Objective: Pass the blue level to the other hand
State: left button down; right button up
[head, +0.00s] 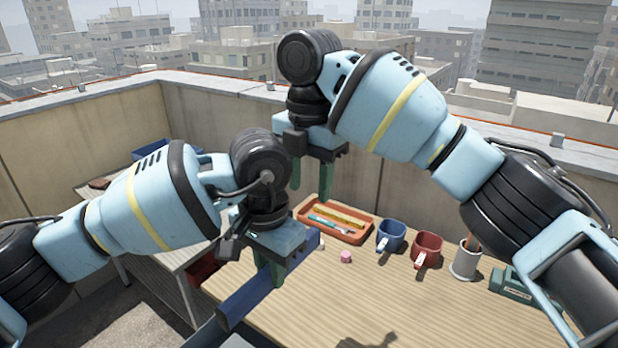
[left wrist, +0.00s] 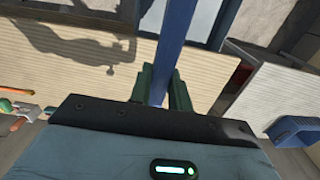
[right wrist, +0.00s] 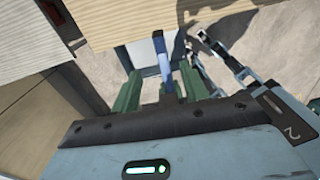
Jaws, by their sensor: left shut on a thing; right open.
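The blue level (head: 255,298) is a long blue bar held aslant above the near left edge of the wooden table. My left gripper (head: 270,272) is shut on it around its middle. In the left wrist view the level (left wrist: 176,35) runs out from between the green fingers (left wrist: 163,92). My right gripper (head: 311,180) is open and empty, higher up and farther back than the left one, apart from the level. In the right wrist view the level (right wrist: 162,55) shows beyond and between the spread fingers (right wrist: 160,88).
A side bench with a blue bin stands left.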

aim_at(309, 233)
notch_tip(309, 233, down, 12)
jog(key=shift+r, duration=0.1)
dwell(0.8)
grip_shut()
pick_arm(q)
jog(key=c, duration=1.2)
grip_release()
jog(key=shift+c, duration=0.2)
notch_tip(309, 233, up, 12)
